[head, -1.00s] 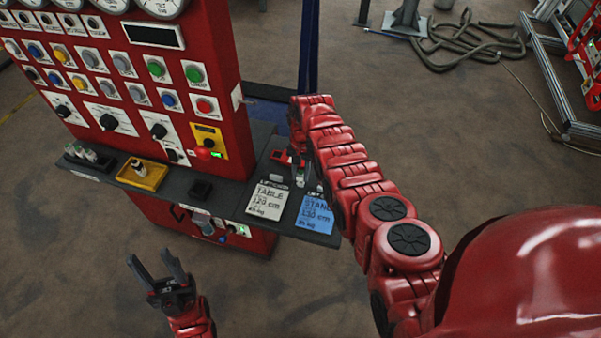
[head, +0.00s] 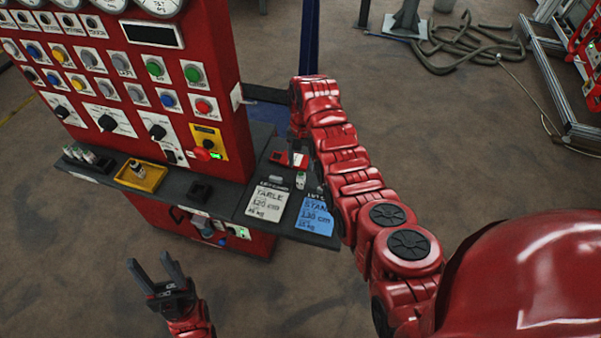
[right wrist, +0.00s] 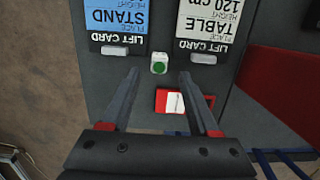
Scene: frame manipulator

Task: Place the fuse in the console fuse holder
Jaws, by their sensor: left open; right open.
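A small white fuse-like piece with a green top (right wrist: 159,63) stands upright on the dark console shelf (right wrist: 105,75), between the two lift cards. It also shows in the head view (head: 300,180). A red-and-white part (right wrist: 170,102), perhaps the holder's cover, lies beside it; it also shows in the head view (head: 290,159). My right gripper (right wrist: 159,76) is open, its fingers on either side of the white piece in the picture, with nothing seen held. In the head view my arm mostly hides it. My left gripper (head: 148,259) is open and empty, in front of the console.
A white card (head: 267,203) and a blue card (head: 314,216) lie at the shelf's right end. A yellow tray (head: 153,180) with a small piece in it, a black block (head: 202,190) and a rack of white pieces (head: 82,155) stand further left. The red panel (head: 222,90) rises behind.

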